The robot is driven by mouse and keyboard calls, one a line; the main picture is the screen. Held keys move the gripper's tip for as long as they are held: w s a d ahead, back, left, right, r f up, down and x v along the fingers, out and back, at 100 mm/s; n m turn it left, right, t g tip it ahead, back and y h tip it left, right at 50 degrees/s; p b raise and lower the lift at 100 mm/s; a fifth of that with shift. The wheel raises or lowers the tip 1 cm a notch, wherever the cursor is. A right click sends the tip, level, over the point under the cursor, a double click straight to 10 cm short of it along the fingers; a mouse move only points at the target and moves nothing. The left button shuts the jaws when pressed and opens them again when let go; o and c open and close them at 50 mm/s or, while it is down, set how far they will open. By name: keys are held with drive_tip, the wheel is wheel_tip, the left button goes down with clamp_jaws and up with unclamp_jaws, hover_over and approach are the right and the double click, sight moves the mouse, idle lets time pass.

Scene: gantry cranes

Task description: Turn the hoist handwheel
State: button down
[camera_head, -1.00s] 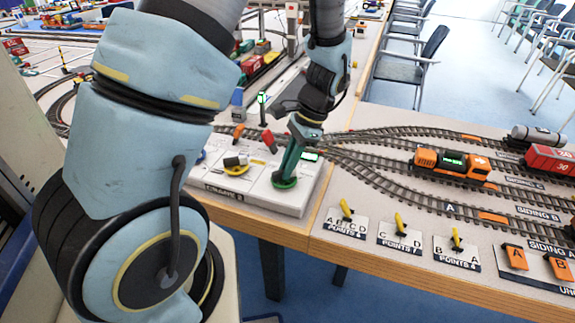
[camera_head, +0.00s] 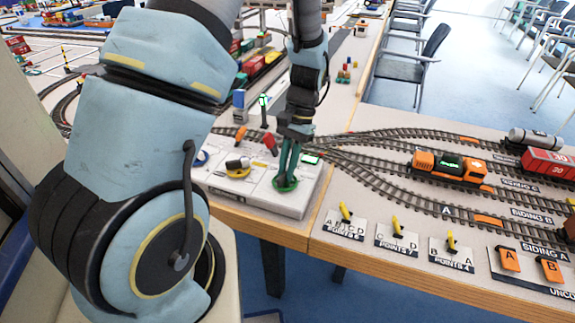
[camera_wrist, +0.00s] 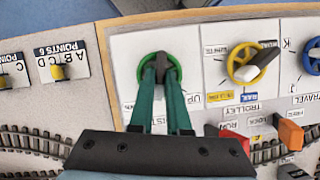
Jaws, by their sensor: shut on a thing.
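The hoist handwheel is a small green wheel (camera_head: 290,187) lying flat on the white crane control panel (camera_head: 262,202). In the wrist view the green rim (camera_wrist: 179,70) circles a dark middle part. My gripper (camera_head: 286,178) has green fingers that reach down onto the wheel. In the wrist view the fingertips of my gripper (camera_wrist: 161,68) are closed on the dark middle part, inside the rim. The fingers hide part of the wheel and some of the panel lettering below it, where "UP" can be read.
A yellow wheel (camera_wrist: 239,67) and a blue wheel (camera_wrist: 306,62) sit beside it on the panel. Red (camera_wrist: 240,137) and orange (camera_wrist: 288,132) levers stand close by. Yellow point levers (camera_head: 346,213) and tracks with an orange locomotive (camera_head: 449,167) lie to the right.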

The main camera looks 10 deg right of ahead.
drive_tip(key=shift+w+n+h, duration=0.1)
drive_tip(key=shift+n+h, duration=0.3)
drive_tip(key=shift+n, duration=0.8)
drive_tip(key=c, duration=0.9)
unclamp_jaws()
drive_tip(key=v, duration=0.5)
drive_tip(key=b+v, duration=0.1)
drive_tip(key=v, duration=0.4)
drive_tip(key=shift+w+r+b, duration=0.3)
drive_tip(key=shift+w+r, duration=0.05)
drive_tip(key=shift+o, duration=0.3)
